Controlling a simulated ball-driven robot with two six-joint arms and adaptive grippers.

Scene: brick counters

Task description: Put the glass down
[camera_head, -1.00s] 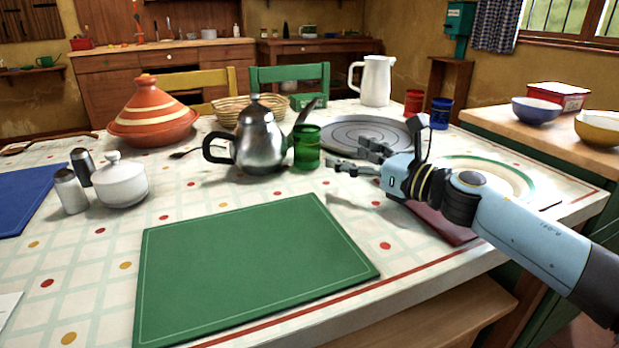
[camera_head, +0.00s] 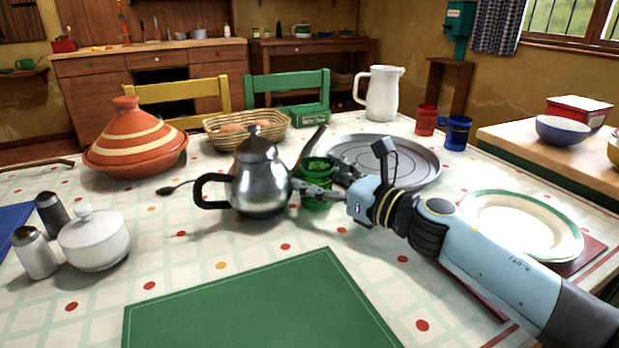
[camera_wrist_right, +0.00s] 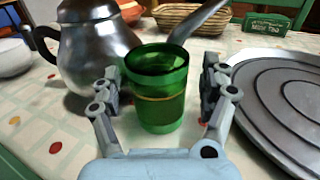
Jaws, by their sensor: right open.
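A green glass (camera_head: 317,172) stands upright on the tablecloth, just right of the steel teapot. My right gripper (camera_head: 322,188) is open with its fingers on either side of the glass. The gripper partly hides the glass in the head view. My left gripper is not in view.
The steel teapot (camera_head: 258,180) stands close on the left. A round grey tray (camera_head: 415,165) lies to the right, and a green-rimmed plate (camera_head: 520,220) is beyond my forearm. A green mat (camera_head: 260,305) lies bare in front.

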